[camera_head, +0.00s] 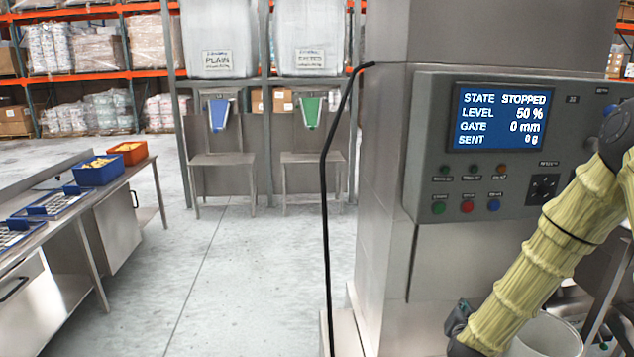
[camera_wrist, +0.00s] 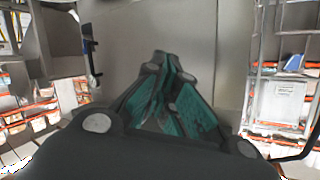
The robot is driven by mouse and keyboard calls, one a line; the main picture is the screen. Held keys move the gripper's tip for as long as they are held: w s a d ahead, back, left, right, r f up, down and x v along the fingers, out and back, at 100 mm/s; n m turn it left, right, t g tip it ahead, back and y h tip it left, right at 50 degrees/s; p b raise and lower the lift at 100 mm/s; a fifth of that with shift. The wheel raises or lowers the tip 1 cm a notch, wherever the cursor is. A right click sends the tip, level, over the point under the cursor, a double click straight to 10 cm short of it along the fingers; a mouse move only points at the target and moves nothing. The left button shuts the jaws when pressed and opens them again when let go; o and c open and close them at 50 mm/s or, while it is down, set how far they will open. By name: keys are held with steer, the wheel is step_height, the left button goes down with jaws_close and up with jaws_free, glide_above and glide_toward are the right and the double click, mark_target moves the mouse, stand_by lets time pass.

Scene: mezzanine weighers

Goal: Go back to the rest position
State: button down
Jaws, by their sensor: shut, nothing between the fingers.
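My gripper (camera_wrist: 160,68) shows in the wrist view with its dark, teal-padded fingers drawn together at the tips and nothing between them. Behind the fingertips is a plain grey metal surface. In the head view my arm, in a yellowish ribbed sleeve, comes in at the right edge and slants down to the left, in front of the control panel (camera_head: 425,185). The gripper itself is not clearly seen there. The panel's screen (camera_head: 500,119) reads STOPPED, level 50 %, gate 0 mm, sent 0 g.
A grey machine column (camera_head: 385,200) with a black cable (camera_head: 324,210) stands close ahead. A white bucket (camera_head: 545,338) is under my arm. A steel bench at left carries a blue bin (camera_head: 97,172) and an orange bin (camera_head: 127,153). Open floor (camera_head: 230,290) lies between bench and column.

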steer(key=s+a+f+n+g+y, duration=0.25)
steer(key=s+a+f, duration=0.25)
steer(key=s+f, duration=0.55)
steer(key=s+a+f+n+g+y, duration=0.2)
steer(key=s+a+f+g, duration=0.3)
steer(key=s+f, duration=0.6)
steer(key=s+a+f+n+g, duration=0.1)
steer(key=s+a+f+g, duration=0.1)
steer(key=s, duration=0.6)
steer(key=s+a+f+n+g, duration=0.1)
steer(key=s+f, duration=0.3)
steer(key=s, duration=0.4)
steer(key=s+a+f+n+g, duration=0.1)
steer(key=s+a+f+g, duration=0.1)
steer(key=s, duration=0.6)
steer(key=shift+a+f+g+y+b, duration=0.3)
steer(key=shift+f+g+y, duration=0.05)
steer(key=shift+f+y, duration=0.15)
